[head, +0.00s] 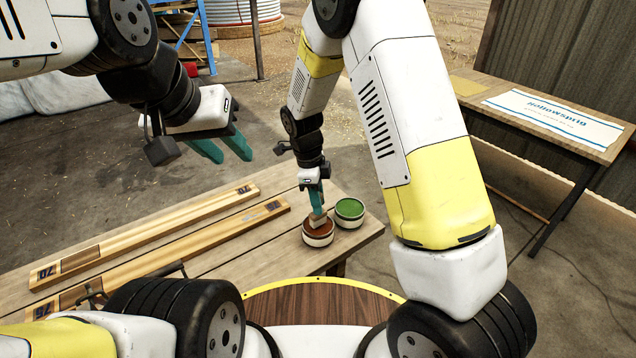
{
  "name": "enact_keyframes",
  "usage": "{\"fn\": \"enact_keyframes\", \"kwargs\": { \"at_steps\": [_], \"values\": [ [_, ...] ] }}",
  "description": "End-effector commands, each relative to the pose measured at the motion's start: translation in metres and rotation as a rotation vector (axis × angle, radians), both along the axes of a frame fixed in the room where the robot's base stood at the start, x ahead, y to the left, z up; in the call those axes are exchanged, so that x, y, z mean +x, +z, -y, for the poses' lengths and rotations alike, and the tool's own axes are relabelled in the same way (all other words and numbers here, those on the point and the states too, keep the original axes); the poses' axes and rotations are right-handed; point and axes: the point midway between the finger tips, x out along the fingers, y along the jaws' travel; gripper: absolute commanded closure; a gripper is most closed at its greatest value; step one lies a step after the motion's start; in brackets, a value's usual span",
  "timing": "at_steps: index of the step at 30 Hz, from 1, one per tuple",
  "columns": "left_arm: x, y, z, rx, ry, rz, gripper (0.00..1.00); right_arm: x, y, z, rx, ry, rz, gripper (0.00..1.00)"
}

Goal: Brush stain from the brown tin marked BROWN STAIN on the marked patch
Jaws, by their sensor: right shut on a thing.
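The brown tin (318,240) is open and shows reddish-brown stain; its label is not readable here. It stands at the right end of the wooden table. My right gripper (317,203) points down over this tin, shut on a brush (319,217) with a pale wooden body. The brush's lower end is at the tin's mouth; whether its bristles touch the stain cannot be told. A darker brown patch (80,261) shows near the left end of the rear board; I cannot tell whether it is the marked patch. My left gripper (224,154) is open and empty above the ground behind the table.
A green tin (349,211) stands close behind and right of the brown tin. Two long boards (180,224) with dark number labels lie across the table (235,255). A side table (545,120) with a printed sign (553,114) stands at right.

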Motion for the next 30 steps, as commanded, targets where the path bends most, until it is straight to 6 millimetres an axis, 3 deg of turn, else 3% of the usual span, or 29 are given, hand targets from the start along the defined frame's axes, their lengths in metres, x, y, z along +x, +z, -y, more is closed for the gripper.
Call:
{"fn": "enact_keyframes", "kwargs": {
  "at_steps": [30],
  "values": [
    [0.0000,0.0000,0.0000,0.000,0.000,0.000,0.64,-0.0003,-0.0077,-0.0005,0.000,0.001,0.000,1.00]
  ]
}}
